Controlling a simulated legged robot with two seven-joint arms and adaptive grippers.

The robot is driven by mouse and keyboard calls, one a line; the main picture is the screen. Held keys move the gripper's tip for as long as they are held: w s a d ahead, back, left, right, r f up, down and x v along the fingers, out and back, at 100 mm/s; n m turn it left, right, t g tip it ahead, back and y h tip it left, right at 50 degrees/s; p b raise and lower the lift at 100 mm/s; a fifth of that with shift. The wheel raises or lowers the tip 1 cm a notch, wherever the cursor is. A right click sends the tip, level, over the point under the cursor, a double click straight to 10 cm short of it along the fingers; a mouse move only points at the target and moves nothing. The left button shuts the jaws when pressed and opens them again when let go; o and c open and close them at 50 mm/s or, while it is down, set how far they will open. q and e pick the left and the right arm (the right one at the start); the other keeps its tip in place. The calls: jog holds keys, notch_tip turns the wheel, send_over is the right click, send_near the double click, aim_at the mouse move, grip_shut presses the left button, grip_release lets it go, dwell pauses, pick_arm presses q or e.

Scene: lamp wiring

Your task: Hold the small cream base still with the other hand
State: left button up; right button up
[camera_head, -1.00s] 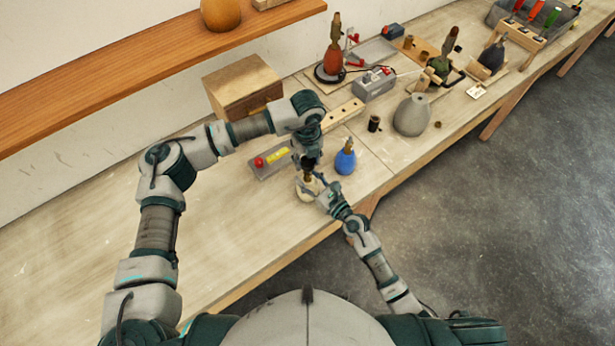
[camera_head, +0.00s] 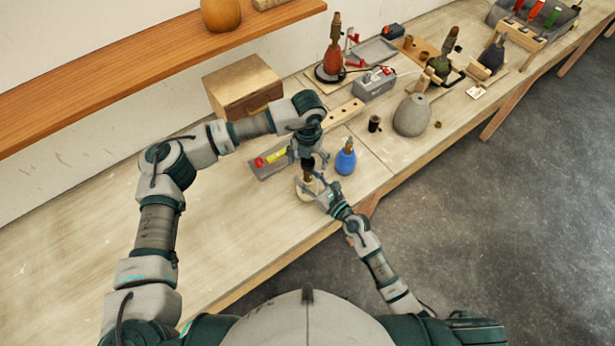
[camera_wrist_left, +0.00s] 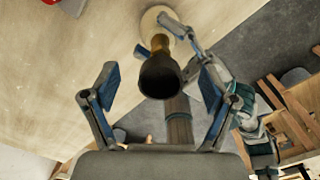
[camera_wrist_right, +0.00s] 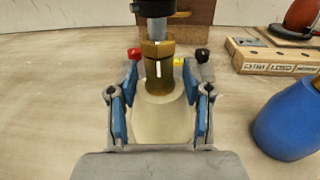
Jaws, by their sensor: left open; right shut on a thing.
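The small cream base (camera_head: 306,191) stands upright on the bench, with a brass neck (camera_wrist_right: 158,65) on top. My right gripper (camera_wrist_right: 166,95) is shut on the cream base, a blue-padded finger on each side. A dark cylindrical socket (camera_wrist_left: 160,76) sits above the brass neck and also shows at the top of the right wrist view (camera_wrist_right: 154,8). My left gripper (camera_head: 308,155) is open over the socket, its fingers apart on both sides of it. Whether the socket is fully seated cannot be told.
A blue bottle-shaped lamp base (camera_head: 346,161) stands close on the right. A grey tray with red and yellow parts (camera_head: 268,163) lies behind left. A wooden block with holes (camera_head: 343,114) lies farther back. The bench on the left is clear.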

aim_at(308, 163)
jog(key=shift+f, duration=0.2)
jog(key=o, duration=1.2)
pick_arm(q)
notch_tip(308, 163, up, 12)
pick_arm(e)
jog(key=shift+o, duration=0.8)
jog(key=shift+w, duration=0.1)
pick_arm(q)
jog(key=shift+w+f, duration=0.1)
pick_arm(e)
jog(key=shift+d+r, duration=0.1)
